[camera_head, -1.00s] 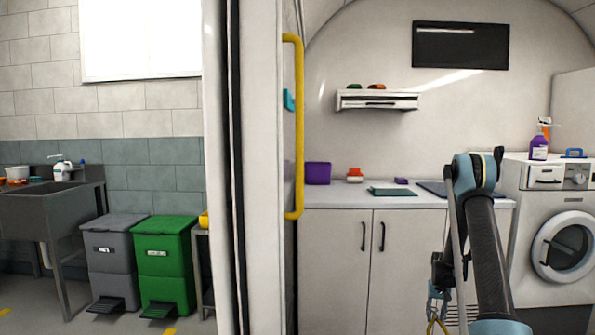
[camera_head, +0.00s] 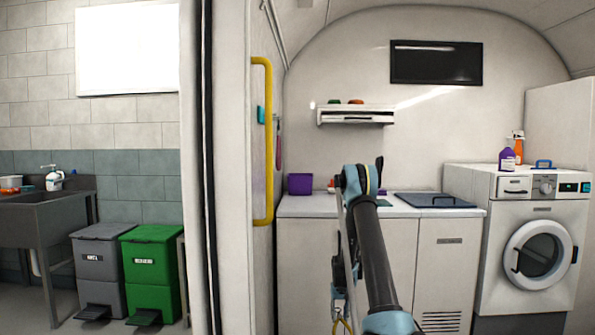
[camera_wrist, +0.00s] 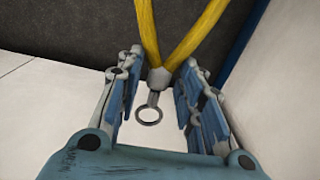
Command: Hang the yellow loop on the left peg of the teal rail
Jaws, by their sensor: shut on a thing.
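The yellow loop (camera_wrist: 190,35) is a strap whose two legs meet at a grey metal ferrule with a small ring below. My gripper (camera_wrist: 160,68) is shut on the loop around the ferrule in the wrist view. In the head view my gripper (camera_head: 340,292) hangs low in front of the white cabinet, and a bit of the yellow loop (camera_head: 342,327) shows at the bottom edge. A small teal piece (camera_head: 261,115), likely the teal rail seen nearly edge-on, is on the wall behind the yellow grab bar. Its pegs cannot be made out. A pink item (camera_head: 278,150) hangs beside it.
The yellow grab bar (camera_head: 268,160) stands at the doorway edge. A white counter (camera_head: 300,207) with a purple box (camera_head: 300,184) lies behind my arm. A washing machine (camera_head: 535,245) is at right. Grey (camera_head: 100,262) and green (camera_head: 150,265) bins are at left.

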